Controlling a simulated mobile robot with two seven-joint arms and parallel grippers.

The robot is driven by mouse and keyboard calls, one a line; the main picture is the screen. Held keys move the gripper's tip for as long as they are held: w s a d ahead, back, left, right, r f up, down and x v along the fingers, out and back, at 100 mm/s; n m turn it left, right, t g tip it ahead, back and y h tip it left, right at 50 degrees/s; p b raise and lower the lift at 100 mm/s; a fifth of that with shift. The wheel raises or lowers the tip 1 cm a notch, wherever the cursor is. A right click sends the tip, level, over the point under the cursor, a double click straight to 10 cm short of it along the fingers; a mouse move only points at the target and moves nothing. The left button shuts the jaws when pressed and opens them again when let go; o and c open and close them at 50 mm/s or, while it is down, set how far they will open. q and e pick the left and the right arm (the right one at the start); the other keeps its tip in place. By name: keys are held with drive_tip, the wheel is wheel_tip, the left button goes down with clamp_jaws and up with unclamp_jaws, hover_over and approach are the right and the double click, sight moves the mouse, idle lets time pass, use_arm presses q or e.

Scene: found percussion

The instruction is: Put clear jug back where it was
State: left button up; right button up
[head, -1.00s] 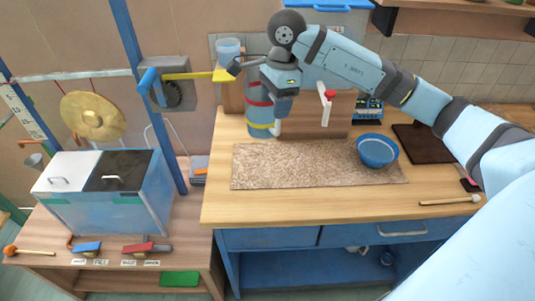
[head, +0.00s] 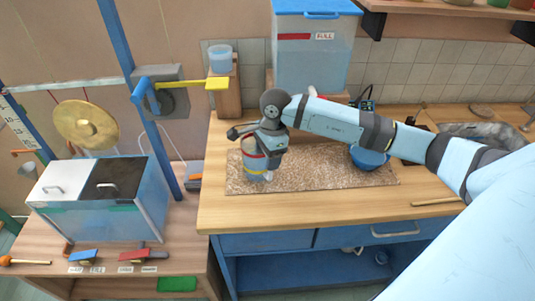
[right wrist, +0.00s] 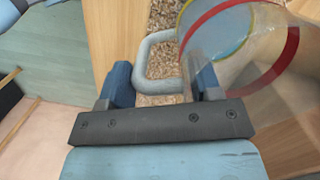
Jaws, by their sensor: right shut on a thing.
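The clear jug (head: 254,160), with a red band, a yellow band and a grey handle, is at the left end of the speckled mat (head: 330,165) in the head view. It looks roughly upright; I cannot tell whether its base touches the mat. My right gripper (head: 271,148) is at the jug's right side and partly hides it. In the right wrist view the grey handle (right wrist: 143,62) lies between the fingers of my right gripper (right wrist: 162,80), and the jug's clear wall (right wrist: 240,75) is beside the right finger. My left gripper is not in view.
A blue bowl (head: 369,157) sits on the mat's right end. A large clear tank (head: 312,65) and a wooden stand (head: 225,95) with a small tub (head: 221,59) are behind. A mallet (head: 436,202) lies at the right. The counter's front left is bare.

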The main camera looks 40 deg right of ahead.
drive_tip(key=shift+f, duration=0.15)
drive_tip(key=o, duration=1.5)
drive_tip(key=shift+r, duration=0.35)
wheel_tip(320, 180, up, 12)
drive_tip(key=d+b, duration=0.1)
drive_tip(key=shift+d+f+b, duration=0.2)
drive_tip(key=shift+d+b, duration=0.15)
drive_tip(key=shift+b, duration=0.05)
